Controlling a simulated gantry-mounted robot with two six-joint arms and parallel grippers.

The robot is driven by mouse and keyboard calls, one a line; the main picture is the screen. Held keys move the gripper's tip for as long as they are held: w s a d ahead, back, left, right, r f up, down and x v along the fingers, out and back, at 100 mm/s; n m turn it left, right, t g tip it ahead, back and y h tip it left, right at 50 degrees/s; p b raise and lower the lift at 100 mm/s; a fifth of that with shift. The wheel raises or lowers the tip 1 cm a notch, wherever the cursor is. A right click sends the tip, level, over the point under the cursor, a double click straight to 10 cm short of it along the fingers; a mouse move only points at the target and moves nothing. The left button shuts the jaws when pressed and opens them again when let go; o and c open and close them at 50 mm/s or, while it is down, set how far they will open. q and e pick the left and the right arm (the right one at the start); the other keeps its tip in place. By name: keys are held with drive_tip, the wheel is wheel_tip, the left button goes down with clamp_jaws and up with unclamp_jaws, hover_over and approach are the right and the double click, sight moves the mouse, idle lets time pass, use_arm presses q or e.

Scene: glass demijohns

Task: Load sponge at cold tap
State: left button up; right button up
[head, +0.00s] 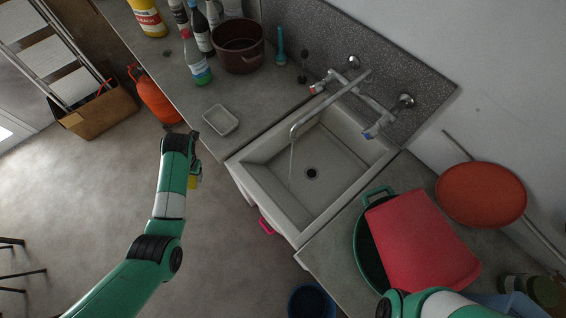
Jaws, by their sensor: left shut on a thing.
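My left gripper (195,170) hangs over the floor to the left of the sink, in front of the counter edge. The cold tap (371,132) has a blue mark, at the spout's right. The red-marked tap (317,88) is at its left. My right gripper is out of view.
A white dish (220,120) lies on the counter left of the sink. Bottles (196,62) and a brown pot (238,46) stand behind it. A blue bucket (311,301) stands below.

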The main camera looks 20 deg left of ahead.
use_arm(q)
drive_tip(key=shift+s+a, duration=0.3)
drive_tip(key=shift+s, duration=0.3)
drive_tip(key=shift+s+a, duration=0.3)
drive_tip(key=shift+s, duration=0.3)
drive_tip(key=s, duration=0.1)
drive_tip(key=s+a+b, duration=0.1)
drive_tip(key=s, duration=0.1)
drive_tip(key=s+a+b, duration=0.1)
drive_tip(key=shift+s+a, duration=0.15)
drive_tip(key=shift+s, duration=0.25)
idle(0.4)
drive_tip(key=s+a+r+p, duration=0.1)
drive_tip(key=s+a+r, duration=0.1)
drive_tip(key=s+r, duration=0.2)
drive_tip(key=shift+s+p, duration=0.25)
drive_tip(key=shift+p, duration=0.05)
